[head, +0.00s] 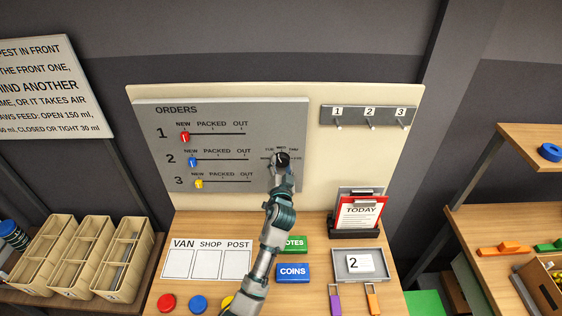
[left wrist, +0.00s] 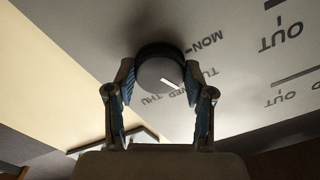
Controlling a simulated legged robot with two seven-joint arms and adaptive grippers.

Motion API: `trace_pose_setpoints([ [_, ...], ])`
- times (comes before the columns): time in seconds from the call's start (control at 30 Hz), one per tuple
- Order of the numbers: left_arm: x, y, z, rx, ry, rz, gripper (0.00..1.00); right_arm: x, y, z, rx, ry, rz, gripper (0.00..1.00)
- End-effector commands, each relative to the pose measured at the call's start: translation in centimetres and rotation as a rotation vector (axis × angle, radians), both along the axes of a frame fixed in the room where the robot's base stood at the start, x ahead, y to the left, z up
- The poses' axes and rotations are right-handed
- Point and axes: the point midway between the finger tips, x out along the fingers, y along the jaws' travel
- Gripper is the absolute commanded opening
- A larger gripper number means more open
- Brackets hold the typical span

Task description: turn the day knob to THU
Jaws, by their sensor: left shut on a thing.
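The day knob (head: 282,158) is a dark round knob on the right of the grey orders panel (head: 230,115), with small day labels around it. In the left wrist view the knob (left wrist: 158,70) sits between the two fingers of my left gripper (left wrist: 160,82), which is shut on it. Its white pointer mark slants to the lower right there, toward the WED label, with THU to the left of that and TUE and MON to the right. In the head view my left gripper (head: 283,167) covers the knob's lower part. My right gripper is not in view.
Three sliders, red (head: 185,137), blue (head: 193,162) and yellow (head: 199,184), sit at NEW left of the knob. A hook rail (head: 367,116) is at upper right. Below are the TODAY clipboard (head: 361,212), a grey tray (head: 340,276) and the COINS block (head: 293,273).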

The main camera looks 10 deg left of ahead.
Motion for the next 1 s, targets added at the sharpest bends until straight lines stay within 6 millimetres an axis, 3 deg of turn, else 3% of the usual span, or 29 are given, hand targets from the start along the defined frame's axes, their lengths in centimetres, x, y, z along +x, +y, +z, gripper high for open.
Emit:
trace_pose_setpoints([
  [0.3,0.0,0.0,0.2,0.296,0.064,-0.002,0.18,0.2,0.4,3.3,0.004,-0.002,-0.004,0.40],
  [1.0,0.0,-0.1,0.0,0.919,0.192,-0.005,0.18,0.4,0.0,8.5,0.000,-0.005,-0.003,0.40],
])
